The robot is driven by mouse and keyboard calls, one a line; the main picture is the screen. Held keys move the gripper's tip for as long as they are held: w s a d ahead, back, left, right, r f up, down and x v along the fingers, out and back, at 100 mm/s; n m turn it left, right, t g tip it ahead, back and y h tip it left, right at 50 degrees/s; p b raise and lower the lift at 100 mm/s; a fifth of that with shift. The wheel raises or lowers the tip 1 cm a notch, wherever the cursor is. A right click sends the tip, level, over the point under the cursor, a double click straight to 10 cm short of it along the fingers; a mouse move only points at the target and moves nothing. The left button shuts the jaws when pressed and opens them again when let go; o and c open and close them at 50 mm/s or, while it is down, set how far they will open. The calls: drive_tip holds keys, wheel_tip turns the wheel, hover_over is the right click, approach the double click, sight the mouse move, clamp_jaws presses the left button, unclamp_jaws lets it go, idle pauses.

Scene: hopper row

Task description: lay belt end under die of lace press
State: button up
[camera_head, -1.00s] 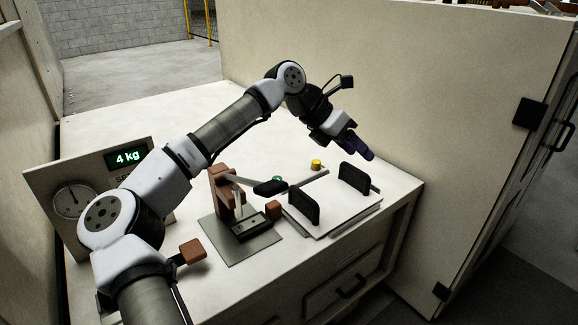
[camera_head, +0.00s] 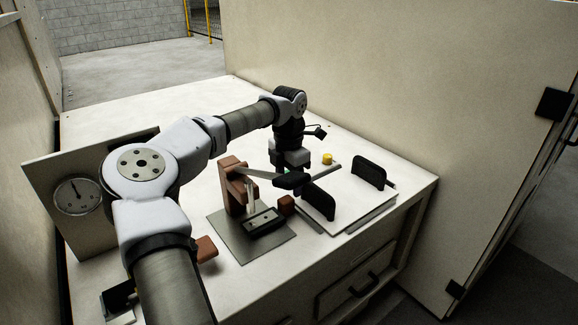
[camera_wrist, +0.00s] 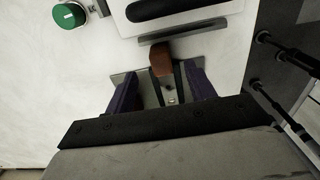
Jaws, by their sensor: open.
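The lace press has a brown upright (camera_head: 234,188), a lever with a black handle (camera_head: 291,181) and a dark die block (camera_head: 263,221) on a grey plate (camera_head: 228,244). A small brown block (camera_head: 286,204) sits at the plate's right, by the tray; a similar block shows in the wrist view (camera_wrist: 160,58). I cannot tell for certain which piece is the belt end. Another brown piece (camera_head: 207,248) lies left of the plate, partly behind my arm. My gripper (camera_wrist: 162,82) is open, purple fingers apart and pointing down, nothing visibly held. In the head view its fingertips are hidden behind the lever.
A white tray (camera_head: 345,218) with two black upright grips (camera_head: 368,171) stands right of the press. A yellow knob (camera_head: 327,158) is behind it. A green knob (camera_wrist: 70,15) shows in the wrist view. A dial panel (camera_head: 77,196) stands left. The back of the bench is clear.

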sight(277, 213)
wheel_tip(277, 213, down, 7)
drive_tip(key=shift+f, duration=0.2)
drive_tip(key=shift+c, duration=0.2)
drive_tip(key=c, duration=1.1)
drive_tip(key=shift+r, duration=0.1)
clamp_jaws()
drive_tip(key=shift+r, duration=0.1)
drive_tip(key=shift+s+a+p, duration=0.25)
drive_tip(key=shift+s+a, duration=0.35)
drive_tip(key=shift+a, duration=0.2)
drive_tip(key=shift+s+a+p, duration=0.25)
drive_tip(key=shift+s+a, duration=0.3)
drive_tip(key=shift+a, duration=0.25)
drive_tip(key=shift+f, duration=0.2)
idle(0.4)
